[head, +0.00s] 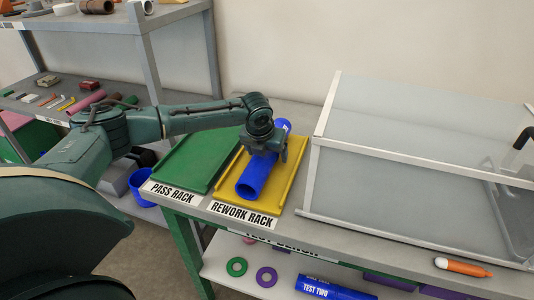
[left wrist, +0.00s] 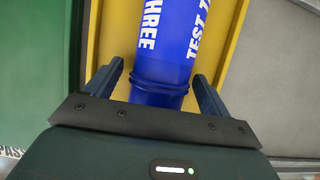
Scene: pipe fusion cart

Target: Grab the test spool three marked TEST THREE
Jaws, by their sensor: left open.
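The blue test spool three (head: 255,178) lies lengthwise in the yellow rework rack (head: 293,186) on the bench. In the left wrist view the spool (left wrist: 168,45) shows white lettering with THREE and part of TEST. My left gripper (head: 266,148) is over the middle of the spool and hides part of it. In the left wrist view the gripper (left wrist: 158,80) is open, with one finger on each side of the spool near a raised ring. Gaps show between fingers and spool. My right gripper is not in view.
The empty green pass rack (head: 200,160) is left of the rework rack. A clear framed enclosure (head: 400,190) stands to the right. A spool marked TEST TWO (head: 335,289) lies on the lower shelf. An orange marker (head: 463,267) lies at the bench's front edge.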

